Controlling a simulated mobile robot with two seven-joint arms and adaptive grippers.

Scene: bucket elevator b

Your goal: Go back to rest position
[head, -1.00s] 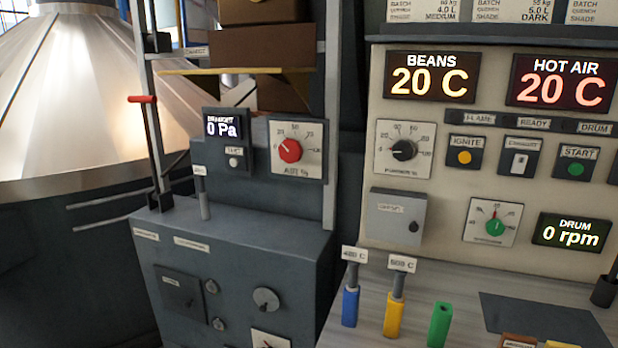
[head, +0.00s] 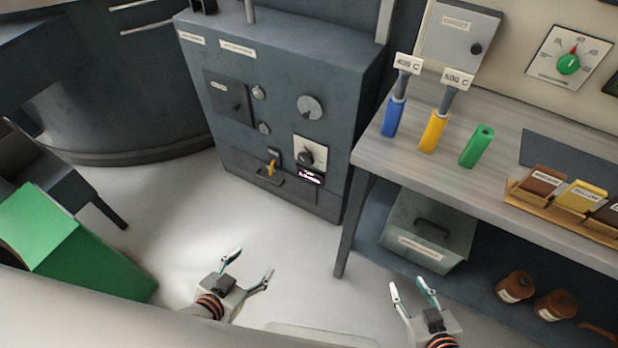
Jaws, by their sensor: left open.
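My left gripper (head: 251,271) is low in the head view, over the bare floor, with its two fingers spread apart and nothing between them. My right gripper (head: 411,291) is further right, in front of the workbench, its fingers also apart and empty. Both point away from me, and neither touches anything.
A wooden workbench (head: 455,170) on the right carries blue (head: 392,117), yellow (head: 433,132) and green (head: 477,147) handles. A grey bin (head: 428,228) stands beneath it. A dark cabinet (head: 270,110) stands behind. A green box (head: 75,245) is at left. The floor between is clear.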

